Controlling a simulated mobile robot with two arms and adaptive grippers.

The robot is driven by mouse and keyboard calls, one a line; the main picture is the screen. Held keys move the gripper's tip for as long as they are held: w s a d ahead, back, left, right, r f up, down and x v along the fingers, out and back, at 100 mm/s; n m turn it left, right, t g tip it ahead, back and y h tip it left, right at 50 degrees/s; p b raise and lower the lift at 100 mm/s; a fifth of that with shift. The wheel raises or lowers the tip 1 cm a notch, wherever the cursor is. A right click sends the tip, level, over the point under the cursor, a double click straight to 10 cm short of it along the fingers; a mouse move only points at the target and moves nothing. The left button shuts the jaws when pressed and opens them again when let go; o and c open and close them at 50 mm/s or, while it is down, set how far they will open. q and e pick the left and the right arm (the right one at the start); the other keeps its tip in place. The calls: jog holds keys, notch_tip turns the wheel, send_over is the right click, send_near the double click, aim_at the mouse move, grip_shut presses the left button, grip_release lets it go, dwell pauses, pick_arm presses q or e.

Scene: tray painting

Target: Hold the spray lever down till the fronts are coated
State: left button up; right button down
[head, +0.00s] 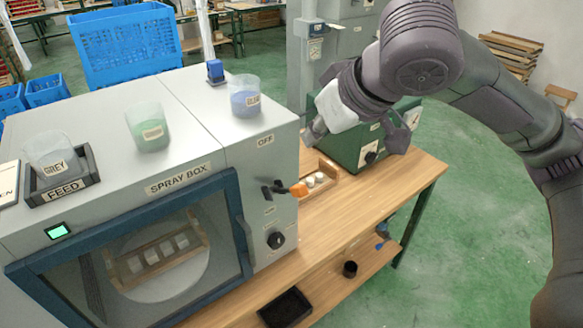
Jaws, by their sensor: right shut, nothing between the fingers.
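The spray box (190,182) stands at the left with its blue-framed window door (240,225) shut. Through the glass, a wooden tray (125,282) with a few pale blocks (160,252) sits on a round white plate (185,278). I cannot tell whether their fronts carry paint. The spray lever (298,189), orange-tipped on a black mount, sticks out from the right part of the box front, below an OFF label. My right gripper (314,132) is shut and empty, above and behind the lever and apart from it. My left gripper is not in view.
The grey cup (52,155) sits in the FEED holder (85,180); a green cup (149,127) and blue cup (245,98) stand on the box top. A black knob (276,240) is below the lever. A wooden tray (329,166) and green box (365,150) stand behind on the table (335,225).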

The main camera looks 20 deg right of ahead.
jog(key=p, duration=0.2)
send_over(298, 185)
jog(key=w+a, duration=0.1)
jog(key=w, duration=0.1)
notch_tip(298, 185, down, 8)
jog(key=shift+r, duration=0.1)
jog(key=s+f, duration=0.1)
jog(key=s+f+p, duration=0.1)
jog(key=shift+d+f, duration=0.35)
jog(key=shift+d, duration=0.05)
jog(key=shift+s+d+f, duration=0.1)
jog(key=shift+s+f, duration=0.1)
jog(key=shift+s, duration=0.1)
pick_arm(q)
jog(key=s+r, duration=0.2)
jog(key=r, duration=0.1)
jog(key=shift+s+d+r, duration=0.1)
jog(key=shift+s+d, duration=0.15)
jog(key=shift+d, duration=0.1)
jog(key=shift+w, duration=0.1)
pick_arm(e)
jog(key=shift+w, duration=0.15)
jog(key=shift+f, duration=0.1)
